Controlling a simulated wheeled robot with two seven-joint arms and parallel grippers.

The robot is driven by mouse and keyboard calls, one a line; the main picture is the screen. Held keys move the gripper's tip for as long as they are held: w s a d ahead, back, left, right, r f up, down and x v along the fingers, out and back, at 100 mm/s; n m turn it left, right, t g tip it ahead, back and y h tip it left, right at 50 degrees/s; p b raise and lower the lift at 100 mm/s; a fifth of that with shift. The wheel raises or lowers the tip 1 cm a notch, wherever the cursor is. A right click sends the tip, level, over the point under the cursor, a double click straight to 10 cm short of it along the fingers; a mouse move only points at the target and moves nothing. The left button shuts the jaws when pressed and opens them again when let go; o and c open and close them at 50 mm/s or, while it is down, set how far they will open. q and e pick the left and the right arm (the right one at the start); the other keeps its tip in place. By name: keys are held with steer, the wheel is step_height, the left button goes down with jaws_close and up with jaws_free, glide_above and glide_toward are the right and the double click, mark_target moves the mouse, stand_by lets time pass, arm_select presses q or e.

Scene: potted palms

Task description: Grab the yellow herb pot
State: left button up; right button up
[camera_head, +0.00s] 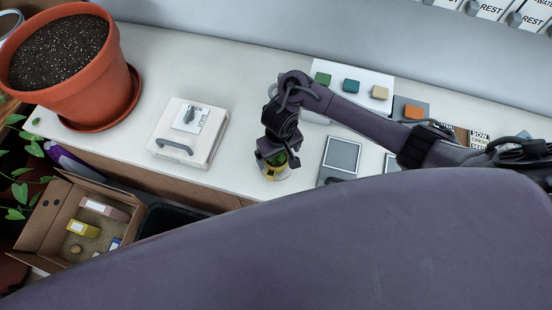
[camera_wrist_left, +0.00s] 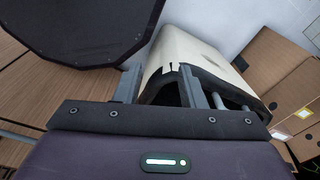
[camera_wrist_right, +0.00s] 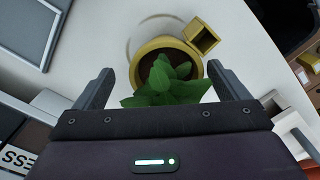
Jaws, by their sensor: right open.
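The yellow herb pot (camera_head: 270,174) stands upright on the white counter, partly hidden beneath my right gripper (camera_head: 272,156) in the head view. In the right wrist view the round yellow pot (camera_wrist_right: 141,66) holds dark soil and a leafy green herb (camera_wrist_right: 168,82), with a square yellow piece on its rim side. My right gripper (camera_wrist_right: 163,88) is open, its fingers apart on either side of the herb's leaves; I see no finger touching the pot. My left gripper (camera_wrist_left: 158,86) shows only in its wrist view, fingers apart, in front of a cream-coloured container (camera_wrist_left: 178,50).
A large terracotta pot (camera_head: 118,72) with soil stands at the counter's left. A white box with a handle (camera_head: 205,135) lies between it and the herb pot. A framed grey panel (camera_head: 342,153) lies right of the herb. A cardboard box (camera_head: 40,222) holds small packets below the counter.

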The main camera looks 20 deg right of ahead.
mark_target(276, 161)
steer(key=shift+a+f, duration=0.1)
steer(key=shift+f, duration=0.5)
steer(key=f, duration=0.3)
steer(key=shift+w+a+f+b, duration=0.1)
steer(key=shift+a+f+b, duration=0.1)
steer(key=shift+f+b, duration=0.15)
steer(key=shift+f, duration=0.15)
steer(key=c, duration=1)
arm_select(q)
steer(key=shift+w+a+f, duration=0.1)
steer(key=shift+w+f, duration=0.25)
steer(key=shift+f, duration=0.15)
arm_select(e)
steer(key=shift+c, duration=0.5)
